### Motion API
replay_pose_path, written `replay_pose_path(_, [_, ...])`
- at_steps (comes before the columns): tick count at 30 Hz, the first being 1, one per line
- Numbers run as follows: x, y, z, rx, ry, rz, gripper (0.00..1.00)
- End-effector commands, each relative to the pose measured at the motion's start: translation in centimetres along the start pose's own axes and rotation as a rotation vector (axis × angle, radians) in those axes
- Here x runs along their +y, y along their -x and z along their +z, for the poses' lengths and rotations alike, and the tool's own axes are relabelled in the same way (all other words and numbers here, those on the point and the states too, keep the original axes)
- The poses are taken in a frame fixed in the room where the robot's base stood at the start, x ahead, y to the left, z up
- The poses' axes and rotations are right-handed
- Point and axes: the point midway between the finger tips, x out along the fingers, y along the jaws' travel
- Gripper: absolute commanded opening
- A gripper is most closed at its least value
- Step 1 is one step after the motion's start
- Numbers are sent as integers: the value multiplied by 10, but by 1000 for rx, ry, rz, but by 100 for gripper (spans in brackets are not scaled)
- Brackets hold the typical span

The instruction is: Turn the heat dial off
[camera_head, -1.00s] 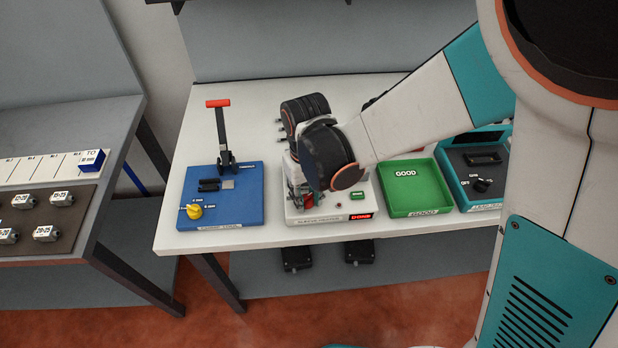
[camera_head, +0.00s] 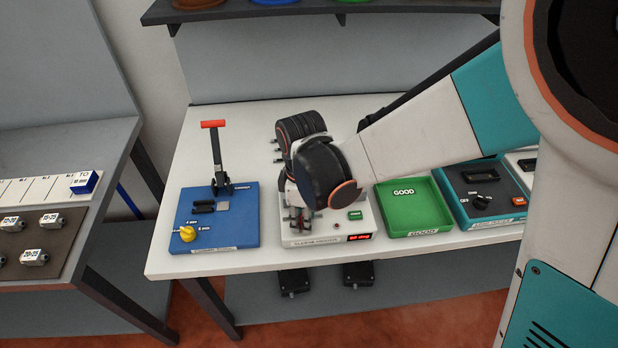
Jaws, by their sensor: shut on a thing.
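My gripper (camera_head: 298,219) is at the left part of a white device (camera_head: 328,239) with a red display (camera_head: 359,237). My black wrist covers most of the gripper and what is between its fingers. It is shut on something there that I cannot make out. The teal device (camera_head: 452,189) at the right carries a black dial (camera_head: 481,203), with the word OFF beside it. My gripper is apart from that dial. I cannot tell whether another dial is hidden under my wrist.
A blue fixture (camera_head: 244,232) with a red-tipped lever (camera_head: 214,150) and a yellow knob (camera_head: 187,233) stands at the left. A green tray (camera_head: 395,221) marked GOOD lies empty between the white and teal devices. A shelf (camera_head: 335,15) hangs above the table's back.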

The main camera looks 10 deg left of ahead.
Motion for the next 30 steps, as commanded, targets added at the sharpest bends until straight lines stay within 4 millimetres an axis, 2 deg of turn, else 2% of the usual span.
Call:
replay_pose_path(21, [0,-1,0,-1,677,-1,4])
replay_pose_path(30, [0,-1,0,-1,915,-1,4])
